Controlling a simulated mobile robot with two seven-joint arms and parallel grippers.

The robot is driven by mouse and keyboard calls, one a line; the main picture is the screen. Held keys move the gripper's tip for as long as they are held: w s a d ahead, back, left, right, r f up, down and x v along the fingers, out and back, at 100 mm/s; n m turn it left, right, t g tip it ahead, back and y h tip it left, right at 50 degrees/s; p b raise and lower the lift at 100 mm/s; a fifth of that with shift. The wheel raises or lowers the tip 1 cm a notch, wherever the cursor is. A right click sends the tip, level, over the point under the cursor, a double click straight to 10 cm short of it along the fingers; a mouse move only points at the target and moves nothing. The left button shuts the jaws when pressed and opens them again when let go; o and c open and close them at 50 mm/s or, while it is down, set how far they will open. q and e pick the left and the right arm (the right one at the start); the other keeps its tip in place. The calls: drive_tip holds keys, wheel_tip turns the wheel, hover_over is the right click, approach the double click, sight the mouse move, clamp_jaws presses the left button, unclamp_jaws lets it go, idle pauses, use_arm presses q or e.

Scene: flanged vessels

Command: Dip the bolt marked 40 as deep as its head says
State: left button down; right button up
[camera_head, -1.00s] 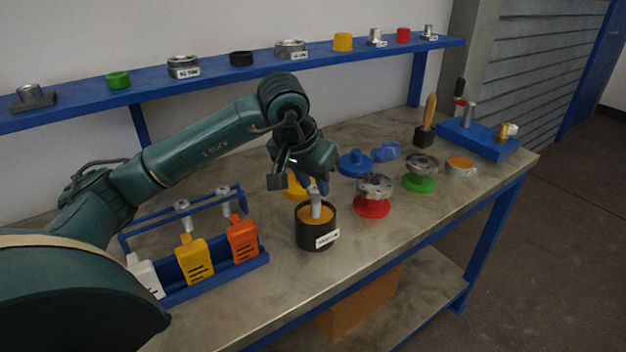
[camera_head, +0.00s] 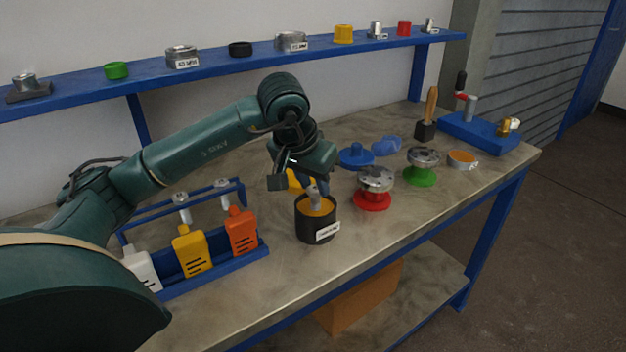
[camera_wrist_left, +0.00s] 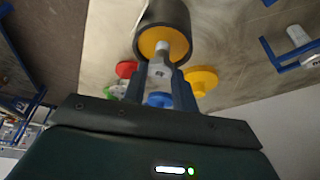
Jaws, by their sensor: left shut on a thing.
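My left gripper (camera_head: 319,187) is shut on a grey bolt (camera_head: 314,199) and holds it upright over the black pot (camera_head: 317,228). The pot has orange-yellow contents and a white label too small to read. The bolt's lower end is inside the pot's mouth, at or in the contents; how deep I cannot tell. In the left wrist view the bolt (camera_wrist_left: 161,62) sits between the fingers, pointing into the pot (camera_wrist_left: 178,14). The mark on its head is not readable. Two other bolts (camera_head: 182,201) (camera_head: 222,187) hang in a blue rack (camera_head: 150,227). My right gripper is not in view.
White, yellow and orange tags (camera_head: 190,251) stand at the rack's front. A red-based flanged vessel (camera_head: 374,190) and a green-based one (camera_head: 422,168) stand right of the pot. A yellow part (camera_head: 294,180) is behind it. The front bench strip is clear.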

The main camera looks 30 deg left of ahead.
use_arm(q)
drive_tip(key=shift+f+b, duration=0.55)
drive_tip(key=shift+f, duration=0.1)
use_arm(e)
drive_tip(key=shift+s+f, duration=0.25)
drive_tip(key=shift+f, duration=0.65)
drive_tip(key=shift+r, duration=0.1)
